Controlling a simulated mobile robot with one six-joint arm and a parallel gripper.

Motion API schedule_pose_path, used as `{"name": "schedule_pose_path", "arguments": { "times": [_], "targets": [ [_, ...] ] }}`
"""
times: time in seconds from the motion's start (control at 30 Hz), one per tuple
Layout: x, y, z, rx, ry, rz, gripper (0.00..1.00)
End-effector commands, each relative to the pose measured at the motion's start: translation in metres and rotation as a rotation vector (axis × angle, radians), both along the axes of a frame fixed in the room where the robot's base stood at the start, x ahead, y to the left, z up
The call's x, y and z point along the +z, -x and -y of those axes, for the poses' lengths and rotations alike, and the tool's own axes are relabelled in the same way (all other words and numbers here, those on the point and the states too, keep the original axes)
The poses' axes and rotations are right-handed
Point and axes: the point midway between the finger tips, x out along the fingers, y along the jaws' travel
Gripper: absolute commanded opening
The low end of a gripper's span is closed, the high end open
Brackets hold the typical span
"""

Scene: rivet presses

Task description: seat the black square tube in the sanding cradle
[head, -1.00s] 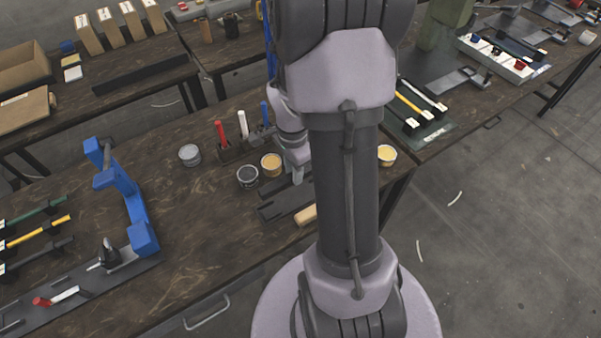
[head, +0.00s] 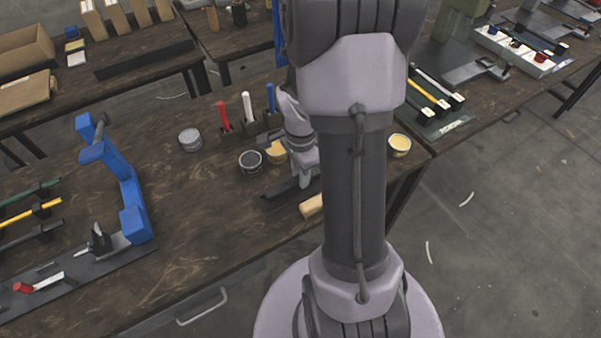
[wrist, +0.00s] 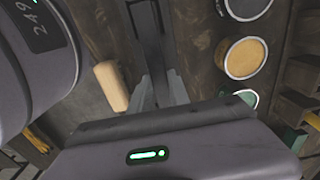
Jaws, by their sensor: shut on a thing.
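My gripper (head: 304,180) points down over the near edge of the middle table, largely behind my own arm in the head view. In the wrist view its grey fingers (wrist: 160,92) are shut on a dark bar (wrist: 148,28), which appears to be the black square tube. The sanding cradle appears to be the dark low fixture (head: 279,203) on the table under the gripper. Tube and cradle are both dark and overlap in view, so I cannot tell whether the tube touches the cradle or sits in it.
A tan block (head: 311,206) lies just in front of the cradle. Open cans, dark (head: 250,162) and yellow (head: 277,153), stand close behind it. Upright red, white and blue handles (head: 247,106) stand farther back. A blue press frame (head: 127,185) is at left.

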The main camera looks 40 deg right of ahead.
Motion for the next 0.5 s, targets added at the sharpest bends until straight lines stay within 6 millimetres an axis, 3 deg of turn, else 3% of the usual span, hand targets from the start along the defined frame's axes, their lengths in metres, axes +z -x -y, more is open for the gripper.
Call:
{"name": "schedule_pose_path", "arguments": {
  "times": [0.5],
  "targets": [
    [-0.0071, -0.0001, 0.0000, 0.000, 0.000, 0.000, 0.00]
  ]
}}
